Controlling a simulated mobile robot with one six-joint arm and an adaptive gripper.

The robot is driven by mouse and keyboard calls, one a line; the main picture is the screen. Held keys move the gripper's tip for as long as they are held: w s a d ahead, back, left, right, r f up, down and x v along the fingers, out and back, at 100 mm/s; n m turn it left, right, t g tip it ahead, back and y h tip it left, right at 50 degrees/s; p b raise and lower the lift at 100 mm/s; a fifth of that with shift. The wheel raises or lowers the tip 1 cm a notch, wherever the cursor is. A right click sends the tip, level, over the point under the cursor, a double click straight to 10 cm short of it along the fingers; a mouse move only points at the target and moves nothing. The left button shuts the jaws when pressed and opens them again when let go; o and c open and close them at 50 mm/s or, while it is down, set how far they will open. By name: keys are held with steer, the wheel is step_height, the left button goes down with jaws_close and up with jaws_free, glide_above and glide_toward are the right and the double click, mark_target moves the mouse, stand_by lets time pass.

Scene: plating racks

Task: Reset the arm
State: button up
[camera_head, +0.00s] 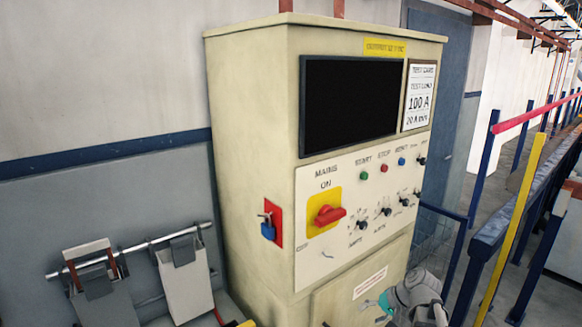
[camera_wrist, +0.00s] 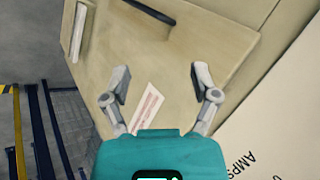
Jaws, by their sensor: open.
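My gripper (camera_wrist: 162,88) is open and empty in the wrist view, with its two grey fingers apart in front of the lower door of a cream cabinet (camera_wrist: 200,52). A label strip (camera_wrist: 148,108) on that door shows between the fingers. In the head view my arm is at the bottom right, in front of the cabinet (camera_head: 250,120); the fingertips are small there. The cabinet carries a red mains switch (camera_head: 329,215) on a yellow plate, several buttons and knobs, and a dark screen (camera_head: 350,103).
A blue padlock (camera_head: 268,230) hangs on a red plate on the cabinet's side. Grey holders (camera_head: 185,280) hang from a rail at the lower left. A yellow post (camera_head: 512,225) and blue railings (camera_head: 490,235) stand at the right. Grey floor shows beyond the railings.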

steer(key=s+a+f+n+g+h+b, duration=0.2)
steer(key=s+a+f+h, duration=0.3)
steer(key=s, duration=0.4)
steer(key=shift+s+a+f+n+g+h, duration=0.35)
steer(key=shift+f+n+g+h, duration=0.25)
steer(key=shift+f+n+h, duration=0.25)
steer(key=shift+w, duration=0.1)
stand_by(1.2)
